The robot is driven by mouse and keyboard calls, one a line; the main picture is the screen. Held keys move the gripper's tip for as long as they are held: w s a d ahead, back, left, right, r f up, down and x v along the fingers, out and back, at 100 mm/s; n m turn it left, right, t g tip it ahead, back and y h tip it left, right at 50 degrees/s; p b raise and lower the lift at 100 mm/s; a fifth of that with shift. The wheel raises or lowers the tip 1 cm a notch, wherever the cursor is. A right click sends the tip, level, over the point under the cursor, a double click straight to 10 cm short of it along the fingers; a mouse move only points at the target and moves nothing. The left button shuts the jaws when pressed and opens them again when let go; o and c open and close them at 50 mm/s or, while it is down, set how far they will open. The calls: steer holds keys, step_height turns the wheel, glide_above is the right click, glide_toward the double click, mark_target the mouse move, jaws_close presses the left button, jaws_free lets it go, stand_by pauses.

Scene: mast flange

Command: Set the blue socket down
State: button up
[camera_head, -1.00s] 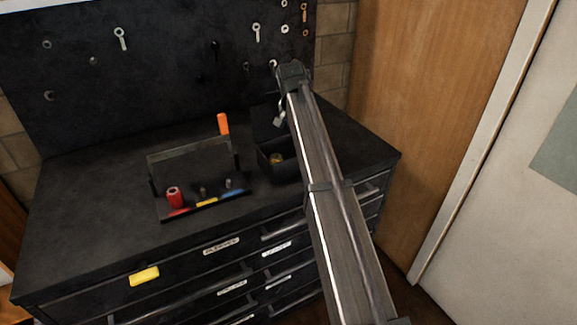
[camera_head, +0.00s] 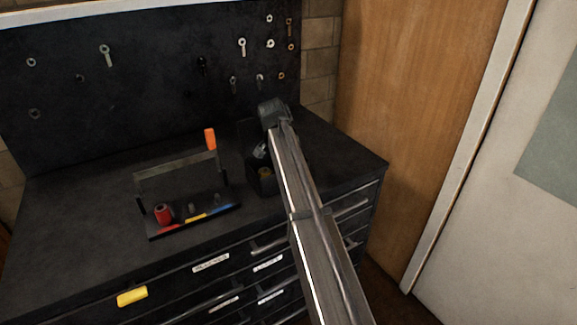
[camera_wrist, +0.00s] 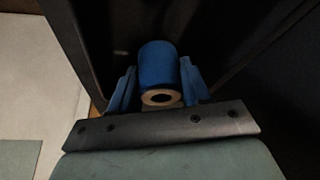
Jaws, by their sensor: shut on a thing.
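The blue socket (camera_wrist: 158,62) is a short blue cylinder with a pale ring end and a dark hole, seen in the wrist view. My gripper (camera_wrist: 158,72) is shut on it, with one blue finger on each side. In the head view my gripper (camera_head: 261,150) is over the small open black box (camera_head: 265,187), and the socket cannot be made out there. Dark walls surround the socket in the wrist view; whether it touches a surface is unclear. The socket rack (camera_head: 193,222) has red, yellow and blue marks, with a red socket (camera_head: 163,214) at the red end.
The rack's handle bar and an orange-handled tool (camera_head: 210,139) rise left of the box. A yellow object (camera_head: 132,296) is at the cabinet's front edge. A pegboard (camera_head: 150,90) with hanging tools stands behind. The cabinet top is clear at left.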

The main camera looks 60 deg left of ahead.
steer(key=shift+f, duration=1.7)
steer(key=shift+f, duration=0.1)
steer(key=o, duration=0.8)
steer(key=v, duration=1.2)
